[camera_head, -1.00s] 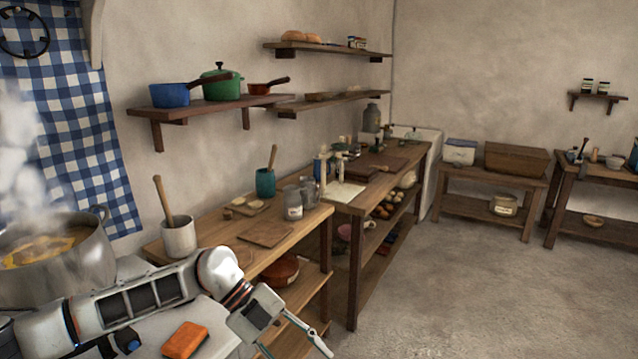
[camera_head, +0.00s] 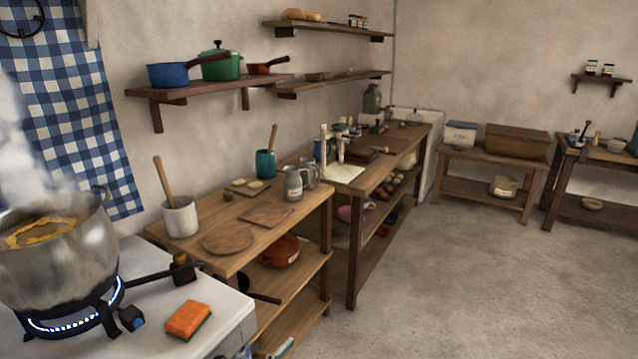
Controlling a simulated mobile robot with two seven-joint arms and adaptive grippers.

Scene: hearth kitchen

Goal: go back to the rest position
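Neither of my grippers shows in the head view now, and no part of my arms is in sight. A large steel pot (camera_head: 62,268) with yellow-orange contents steams on a lit burner (camera_head: 75,322) at the left. An orange sponge (camera_head: 188,319) lies on the white stove top (camera_head: 222,306) near its right edge.
A wooden table (camera_head: 290,228) right of the stove holds a white crock (camera_head: 180,216), a teal cup (camera_head: 265,164), metal mugs and boards. Wall shelves hold pots. The floor (camera_head: 450,285) at the right is clear.

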